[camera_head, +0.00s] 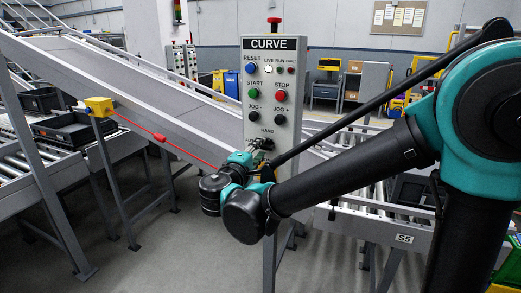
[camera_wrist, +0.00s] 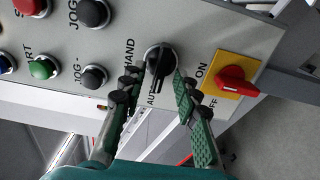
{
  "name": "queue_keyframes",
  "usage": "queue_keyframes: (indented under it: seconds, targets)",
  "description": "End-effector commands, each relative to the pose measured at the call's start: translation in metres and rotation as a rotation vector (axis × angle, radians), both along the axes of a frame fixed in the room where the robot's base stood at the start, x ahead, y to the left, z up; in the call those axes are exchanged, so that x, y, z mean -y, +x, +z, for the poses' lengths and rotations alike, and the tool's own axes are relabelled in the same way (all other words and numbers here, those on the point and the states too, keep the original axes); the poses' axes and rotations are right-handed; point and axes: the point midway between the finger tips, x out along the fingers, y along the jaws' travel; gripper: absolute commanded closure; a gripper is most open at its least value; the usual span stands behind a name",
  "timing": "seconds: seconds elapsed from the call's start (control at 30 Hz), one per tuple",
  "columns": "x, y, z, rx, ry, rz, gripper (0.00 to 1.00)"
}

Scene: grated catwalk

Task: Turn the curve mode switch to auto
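The curve mode switch (camera_wrist: 160,60) is a black rotary knob on the grey panel, in the upper middle of the wrist view. The HAND label is to its left and the AUTO label below it. Its raised grip runs roughly up and down there, with the lower end near AUTO. My gripper (camera_wrist: 152,87) is open, its two green fingers on either side of the knob's lower part; contact cannot be told. In the head view my gripper (camera_head: 262,146) is at the lower part of the CURVE panel (camera_head: 250,117), and hides most of the switch.
A red ON/OFF rotary switch (camera_wrist: 235,86) on a yellow plate is close to the right finger. Black jog buttons (camera_wrist: 93,77) and a green START button (camera_wrist: 43,67) are to the left.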

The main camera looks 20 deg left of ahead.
Motion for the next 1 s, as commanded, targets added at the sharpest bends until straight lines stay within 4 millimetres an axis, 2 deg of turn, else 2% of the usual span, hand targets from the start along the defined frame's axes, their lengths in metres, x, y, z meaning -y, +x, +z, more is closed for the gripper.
queue_keyframes:
  seconds: [0.3, 0.5, 0.7, 1.0]
  targets:
    - [-0.006, -0.062, 0.000, 0.000, 0.000, 0.006, 0.69]
    - [-0.008, -0.093, 0.000, 0.000, 0.000, 0.004, 0.69]
    - [-0.008, -0.107, 0.000, 0.000, 0.000, 0.001, 0.69]
    - [-0.008, -0.108, 0.000, 0.000, 0.000, 0.000, 0.69]
